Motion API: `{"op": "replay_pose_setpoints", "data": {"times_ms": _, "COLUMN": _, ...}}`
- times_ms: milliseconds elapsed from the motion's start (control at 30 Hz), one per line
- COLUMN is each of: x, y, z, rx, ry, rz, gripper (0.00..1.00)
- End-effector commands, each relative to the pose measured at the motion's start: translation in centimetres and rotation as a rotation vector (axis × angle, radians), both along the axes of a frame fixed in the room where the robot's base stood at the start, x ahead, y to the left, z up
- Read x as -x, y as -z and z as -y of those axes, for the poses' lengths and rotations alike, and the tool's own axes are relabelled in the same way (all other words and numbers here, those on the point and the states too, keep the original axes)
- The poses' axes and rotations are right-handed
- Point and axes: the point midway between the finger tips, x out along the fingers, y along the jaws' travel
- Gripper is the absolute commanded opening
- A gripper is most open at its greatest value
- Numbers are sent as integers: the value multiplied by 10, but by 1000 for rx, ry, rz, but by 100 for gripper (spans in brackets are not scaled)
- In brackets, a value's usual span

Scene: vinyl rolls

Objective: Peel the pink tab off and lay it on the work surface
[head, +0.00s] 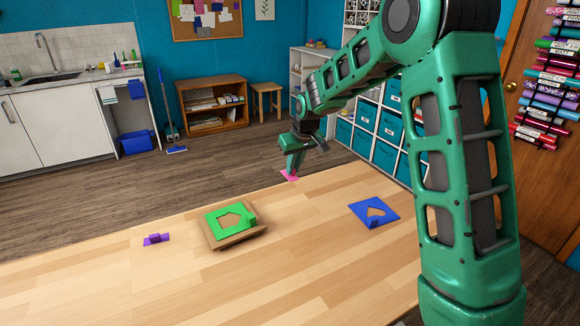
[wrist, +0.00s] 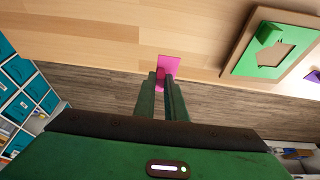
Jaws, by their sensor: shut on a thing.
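My gripper (head: 292,170) is shut on the pink tab (head: 289,176), a small flat pink piece. In the head view it is held near the far edge of the wooden work surface (head: 310,230). I cannot tell its exact height above the surface. In the wrist view the pink tab (wrist: 168,66) sticks out between and beyond the two fingertips (wrist: 163,85). The part between the fingers is hidden.
A green cut-out piece (head: 218,228) with an upright tab lies on a wooden block (head: 236,241) at left-centre. A purple piece (head: 156,240) lies further left. A blue sheet with a heart-shaped cut-out (head: 362,206) lies at right. Bare wood lies between them.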

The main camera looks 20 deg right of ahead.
Motion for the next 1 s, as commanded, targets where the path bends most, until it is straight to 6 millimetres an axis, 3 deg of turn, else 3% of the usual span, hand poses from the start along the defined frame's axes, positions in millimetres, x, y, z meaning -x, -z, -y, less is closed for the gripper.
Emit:
{"op": "replay_pose_setpoints", "data": {"times_ms": 133, "x": -9, "y": -2, "z": -4, "rx": -2, "ry": -70, "rz": 8, "gripper": 0}}
{"op": "replay_pose_setpoints", "data": {"times_ms": 533, "x": -9, "y": -1, "z": -6, "rx": -5, "ry": -78, "rz": 8, "gripper": 0}}
{"op": "replay_pose_setpoints", "data": {"times_ms": 1000, "x": -9, "y": 35, "z": -6, "rx": -5, "ry": -77, "rz": 6, "gripper": 0}}
